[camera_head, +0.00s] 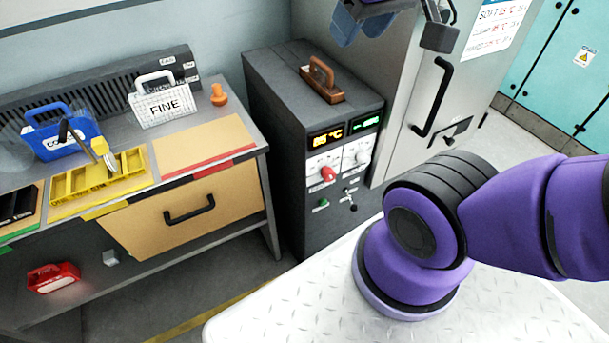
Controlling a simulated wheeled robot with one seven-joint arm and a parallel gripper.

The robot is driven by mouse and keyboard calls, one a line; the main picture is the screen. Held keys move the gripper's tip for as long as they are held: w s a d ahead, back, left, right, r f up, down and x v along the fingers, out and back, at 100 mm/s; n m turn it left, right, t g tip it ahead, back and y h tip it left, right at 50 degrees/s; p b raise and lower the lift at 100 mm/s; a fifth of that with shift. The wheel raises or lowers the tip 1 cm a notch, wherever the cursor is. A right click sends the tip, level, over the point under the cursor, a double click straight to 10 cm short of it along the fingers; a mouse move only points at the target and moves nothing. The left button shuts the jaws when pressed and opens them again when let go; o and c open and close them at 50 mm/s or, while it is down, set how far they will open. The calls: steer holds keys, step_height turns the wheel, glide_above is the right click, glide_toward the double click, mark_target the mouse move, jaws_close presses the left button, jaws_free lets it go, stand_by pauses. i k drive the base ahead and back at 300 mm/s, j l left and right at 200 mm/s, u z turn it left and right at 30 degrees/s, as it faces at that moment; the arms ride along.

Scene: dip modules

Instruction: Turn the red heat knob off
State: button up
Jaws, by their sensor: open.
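The red heat knob (328,174) sits on a white dial plate on the front of a dark grey control cabinet (275,130). An orange display (327,136) above it reads about 85 °C. The knob is too small to tell its exact setting.
A second dial (362,157), a green button (323,203) and a small lever (350,197) share the panel. A brown-handled block (323,80) tops the cabinet. A workbench (217,205) stands left; a grey locker (412,110) stands right. Space before the knob looks clear.

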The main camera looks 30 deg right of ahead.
mark_target(329, 174)
steer(key=k+l, duration=0.2)
steer(key=l, duration=0.15)
steer(key=k+l, duration=0.15)
steer(key=l, duration=0.2)
steer(key=k+l, duration=0.2)
steer(key=l, duration=0.15)
steer(key=k+l, duration=0.15)
steer(key=l, duration=0.25)
steer(key=k+l, duration=0.2)
steer(key=l, duration=0.15)
steer(key=j+z, duration=0.05)
